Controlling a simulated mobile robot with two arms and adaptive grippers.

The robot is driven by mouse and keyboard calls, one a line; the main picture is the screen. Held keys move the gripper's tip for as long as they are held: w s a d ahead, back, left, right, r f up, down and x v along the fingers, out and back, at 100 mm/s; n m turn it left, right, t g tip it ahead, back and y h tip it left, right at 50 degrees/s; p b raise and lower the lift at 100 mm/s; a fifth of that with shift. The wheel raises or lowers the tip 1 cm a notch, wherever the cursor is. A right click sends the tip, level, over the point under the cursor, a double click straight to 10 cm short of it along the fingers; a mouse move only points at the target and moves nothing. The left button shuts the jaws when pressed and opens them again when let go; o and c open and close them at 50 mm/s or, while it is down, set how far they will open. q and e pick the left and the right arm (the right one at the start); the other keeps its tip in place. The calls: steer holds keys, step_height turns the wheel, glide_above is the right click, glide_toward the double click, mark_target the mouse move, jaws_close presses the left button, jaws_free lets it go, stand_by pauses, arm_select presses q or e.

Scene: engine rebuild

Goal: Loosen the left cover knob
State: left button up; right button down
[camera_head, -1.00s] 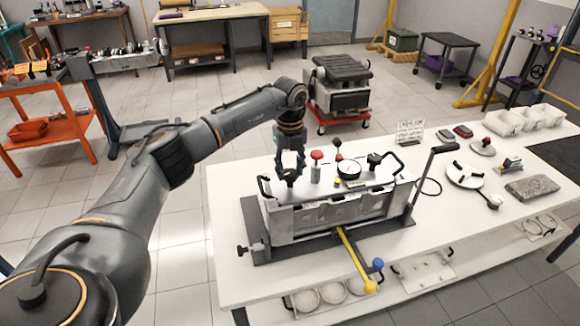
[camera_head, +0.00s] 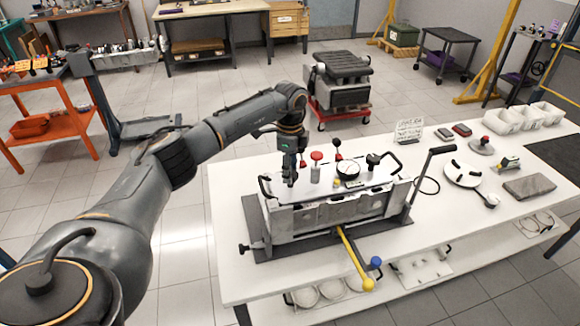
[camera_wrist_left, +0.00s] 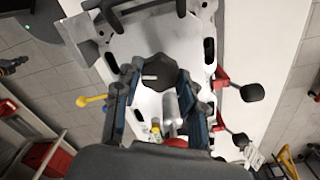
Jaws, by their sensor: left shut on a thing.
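My left gripper (camera_head: 289,180) points down at the left end of the engine block (camera_head: 325,212). In the left wrist view my left gripper (camera_wrist_left: 156,82) is shut on the dark, lobed left cover knob (camera_wrist_left: 154,74), with one finger on each side. A pale line shows on top of the knob. The knob sits over the light metal cover (camera_wrist_left: 147,42). In the head view the fingers hide most of the knob. My right gripper is not in view.
A yellow-ended bar (camera_head: 353,256) sticks out at the front. White bins (camera_head: 521,118) stand at the table's back right.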

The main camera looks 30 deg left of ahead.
arm_select(q)
steer(key=shift+n+p, duration=0.4)
steer(key=shift+n, duration=1.2)
steer(key=o, duration=1.1)
steer(key=shift+o, duration=0.2)
step_height(320, 180, up, 12)
